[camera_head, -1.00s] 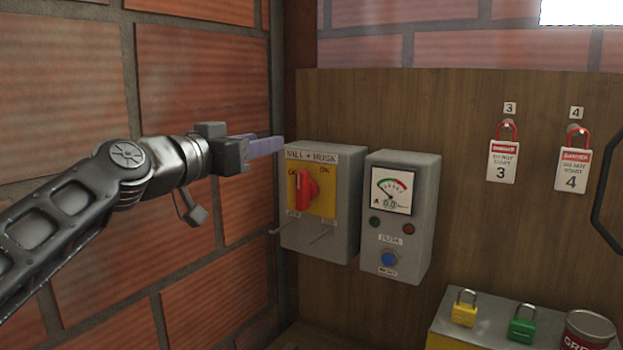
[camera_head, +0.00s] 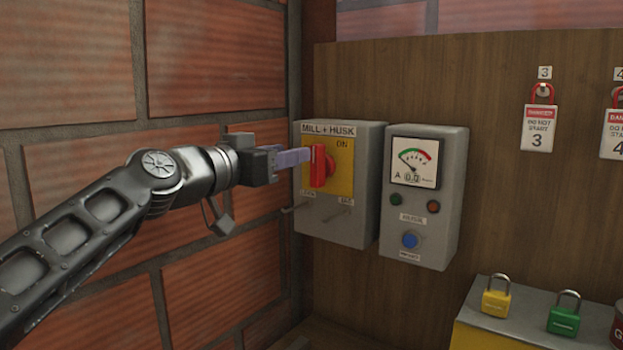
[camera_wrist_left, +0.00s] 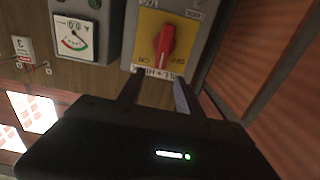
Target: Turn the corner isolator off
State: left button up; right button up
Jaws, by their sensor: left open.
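The corner isolator is a grey box (camera_head: 358,218) labelled "MILL + HUSK", with a red rotary handle (camera_head: 321,166) on a yellow plate (camera_head: 341,178). The handle stands close to upright in the head view. My left gripper (camera_head: 303,157) is just left of the handle, its fingers pointing at it. In the left wrist view the gripper (camera_wrist_left: 154,90) is open, with its two fingers spread below the red handle (camera_wrist_left: 164,46) and nothing between them. I cannot tell whether a finger touches the handle. My right gripper is not in view.
A grey meter box (camera_head: 424,200) with a blue button hangs right of the isolator. Danger tags (camera_head: 538,128) hang on the wooden board. Yellow (camera_head: 496,298) and green (camera_head: 564,316) padlocks stand on a box at lower right. The brick wall (camera_head: 215,60) is close on the left.

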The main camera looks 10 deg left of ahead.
aim_at(314, 156)
pick_arm(q)
jog(key=shift+w+f+b, duration=0.1)
jog(key=shift+f+b, duration=0.2)
jog(key=shift+f, duration=0.5)
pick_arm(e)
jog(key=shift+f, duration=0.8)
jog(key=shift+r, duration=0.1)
pick_arm(q)
jog(key=p+x, duration=0.2)
jog(key=x, duration=0.6)
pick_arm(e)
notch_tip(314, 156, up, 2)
pick_arm(q)
jog(key=shift+c, duration=0.3)
grip_shut()
